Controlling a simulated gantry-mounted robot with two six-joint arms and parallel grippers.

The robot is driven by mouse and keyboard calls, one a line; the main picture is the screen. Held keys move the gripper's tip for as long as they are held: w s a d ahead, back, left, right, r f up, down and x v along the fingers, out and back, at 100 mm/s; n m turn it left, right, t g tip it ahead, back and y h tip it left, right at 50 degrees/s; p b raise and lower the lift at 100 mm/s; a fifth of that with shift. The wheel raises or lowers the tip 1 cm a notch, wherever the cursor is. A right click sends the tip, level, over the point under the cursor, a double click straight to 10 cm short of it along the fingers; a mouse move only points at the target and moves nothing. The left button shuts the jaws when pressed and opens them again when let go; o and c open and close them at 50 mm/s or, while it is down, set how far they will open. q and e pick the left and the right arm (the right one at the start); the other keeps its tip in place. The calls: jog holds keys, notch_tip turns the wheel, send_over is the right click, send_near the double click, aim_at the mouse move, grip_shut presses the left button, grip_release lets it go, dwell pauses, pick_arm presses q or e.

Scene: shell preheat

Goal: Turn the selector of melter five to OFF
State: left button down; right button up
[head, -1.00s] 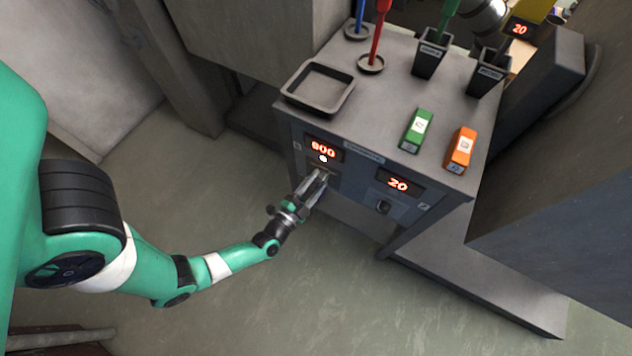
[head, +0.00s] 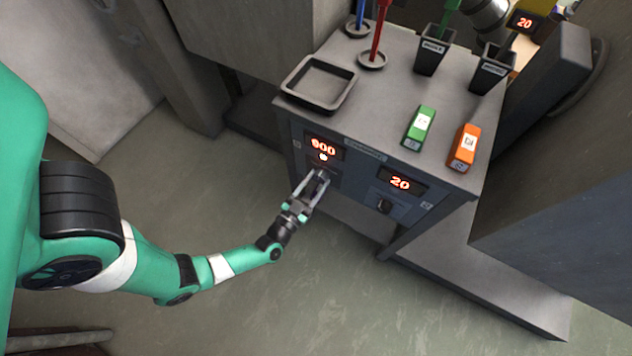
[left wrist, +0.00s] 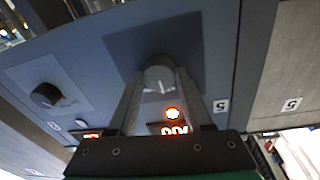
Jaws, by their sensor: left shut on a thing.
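My left gripper (head: 317,182) is at the left panel of the grey cabinet's front, below a lit red display (head: 323,147) and a glowing lamp (head: 323,157). In the left wrist view its fingers (left wrist: 160,85) are shut on the round grey selector (left wrist: 158,72) of melter five, one finger on each side. A tag reading 5 (left wrist: 221,106) is beside this panel. The lamp glows there too. The selector's pointer and its OFF mark cannot be made out, and my gripper hides the selector in the head view. My right gripper is not in view.
A second panel to the right has a display reading 20 (head: 400,182) and a dark knob (head: 384,206). On top are an empty tray (head: 346,99), a green block (head: 419,128), an orange block (head: 464,147) and black holders (head: 431,60). Open floor lies in front.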

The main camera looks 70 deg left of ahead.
pick_arm(q)
jog(key=n, duration=0.5)
jog(key=shift+f+y+b, duration=0.1)
jog(key=shift+y+b, duration=0.25)
jog(key=shift+y, duration=0.05)
jog(key=shift+n+g+y, duration=0.4)
jog(key=shift+n, duration=1.8)
jog(key=shift+c, duration=1.6)
grip_release()
jog(key=shift+d, duration=0.1)
jog(key=p+v, duration=0.2)
jog(key=v, duration=0.9)
jog(key=shift+s, duration=0.2)
jog(key=shift+d, duration=0.2)
